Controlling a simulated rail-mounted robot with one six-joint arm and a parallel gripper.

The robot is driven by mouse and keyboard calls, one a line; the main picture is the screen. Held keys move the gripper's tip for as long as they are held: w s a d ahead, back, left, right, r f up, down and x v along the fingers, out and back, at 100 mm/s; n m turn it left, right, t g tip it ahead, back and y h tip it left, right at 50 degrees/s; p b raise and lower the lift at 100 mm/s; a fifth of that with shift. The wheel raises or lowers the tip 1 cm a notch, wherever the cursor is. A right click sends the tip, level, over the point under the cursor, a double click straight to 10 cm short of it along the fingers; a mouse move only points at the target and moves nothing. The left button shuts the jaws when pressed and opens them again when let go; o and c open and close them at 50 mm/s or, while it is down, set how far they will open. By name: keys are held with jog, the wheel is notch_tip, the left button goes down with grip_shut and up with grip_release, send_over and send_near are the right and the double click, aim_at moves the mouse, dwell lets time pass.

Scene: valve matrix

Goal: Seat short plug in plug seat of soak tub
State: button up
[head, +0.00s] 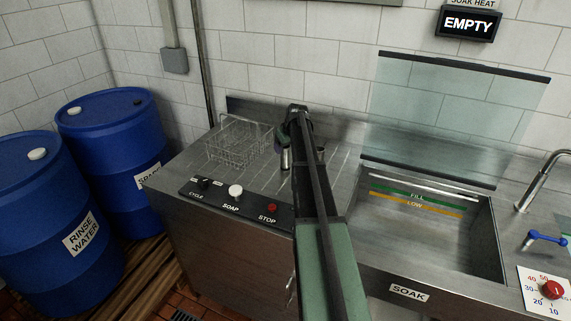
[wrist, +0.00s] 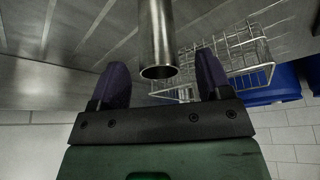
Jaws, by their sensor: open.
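A steel tube (wrist: 157,40) with a round open end lies between the two dark purple fingers of my gripper (wrist: 160,65) in the wrist view. The fingers are apart, with a gap visible on each side of the tube. In the head view a short steel cylinder (head: 285,159) shows at my gripper (head: 289,143), over the ribbed drainboard. It looks like the same tube; I cannot tell whether it is the short plug. The soak tub (head: 404,293) is at the right, with green FILL and yellow LOW lines inside. I cannot make out its plug seat.
A wire basket (head: 238,142) stands left of my gripper; it also shows in the wrist view (wrist: 250,55). A control strip (head: 218,198) runs along the counter's front. A raised glass lid (head: 450,110) stands behind the tub. A faucet (head: 541,180) and blue lever (head: 545,238) are at the right.

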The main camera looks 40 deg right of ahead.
jog(key=b+x, duration=0.2)
jog(key=x, duration=0.2)
jog(key=shift+d+f+b, duration=0.1)
jog(key=shift+f+b, duration=0.15)
jog(key=shift+b, duration=0.15)
jog(key=shift+r, duration=0.2)
jog(key=c, duration=1.1)
notch_tip(320, 180, up, 20)
jog(key=p, duration=2)
jog(key=shift+c, duration=0.2)
